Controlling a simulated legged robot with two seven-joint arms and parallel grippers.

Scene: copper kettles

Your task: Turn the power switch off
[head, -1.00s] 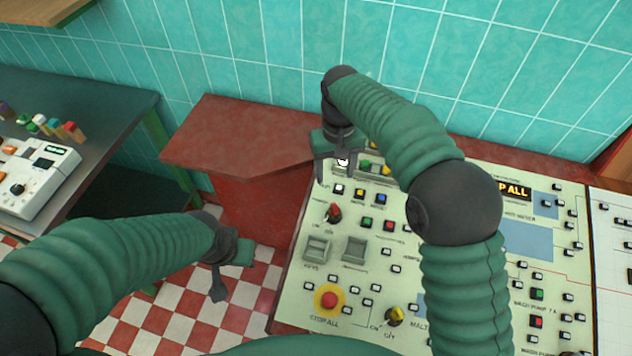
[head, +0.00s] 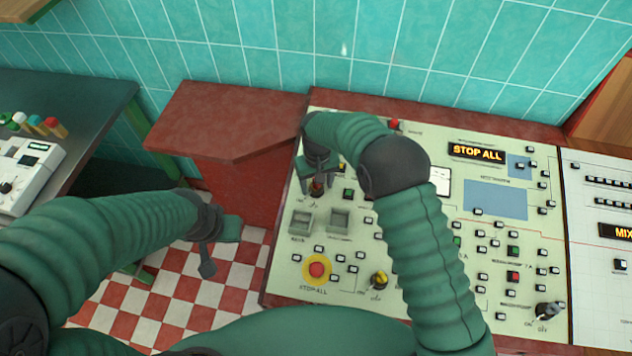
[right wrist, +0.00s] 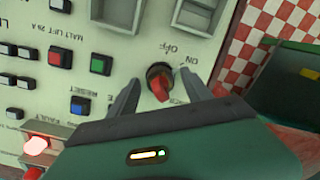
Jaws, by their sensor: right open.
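A red rotary switch (head: 317,189) with ON and OFF lettering sits near the left edge of the cream control panel (head: 285,265). In the right wrist view the red switch (right wrist: 159,82) is between two spread fingers, with a gap on each side. My right gripper (head: 318,182) is open over the switch and partly hides it in the head view; its fingers also show in the right wrist view (right wrist: 163,85). I cannot tell which label the switch handle points to. My left gripper (head: 218,252) hangs left of the panel, apart from it; its jaw state is unclear.
A red stop button (head: 317,267), a yellow switch (head: 379,281) and a black switch (head: 549,311) are on the panel. Two grey square housings (head: 301,222) sit just below the red switch. A lit display (head: 477,152) reads STOP ALL. A red counter (head: 225,120) adjoins at left.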

